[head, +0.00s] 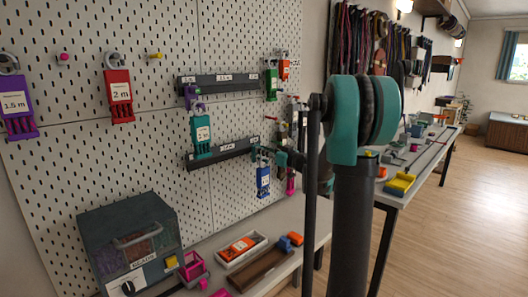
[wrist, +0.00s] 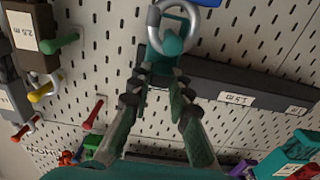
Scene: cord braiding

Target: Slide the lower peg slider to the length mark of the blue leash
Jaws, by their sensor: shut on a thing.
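The lower rail (head: 222,154) is a dark bar on the pegboard with white length labels. In the wrist view the rail (wrist: 222,85) appears upside down with a 1.5 m label (wrist: 237,98). My gripper (wrist: 165,72) is shut on the teal peg slider (wrist: 172,44) at one end of this rail. A grey ring (wrist: 154,28) hangs around the slider's peg. The blue leash tag (head: 263,181) hangs below my gripper (head: 259,154) in the head view; its writing is too small to read. Only a blue edge (wrist: 208,2) shows in the wrist view.
Coloured pegs stick out near my gripper, including a red peg (wrist: 93,113).

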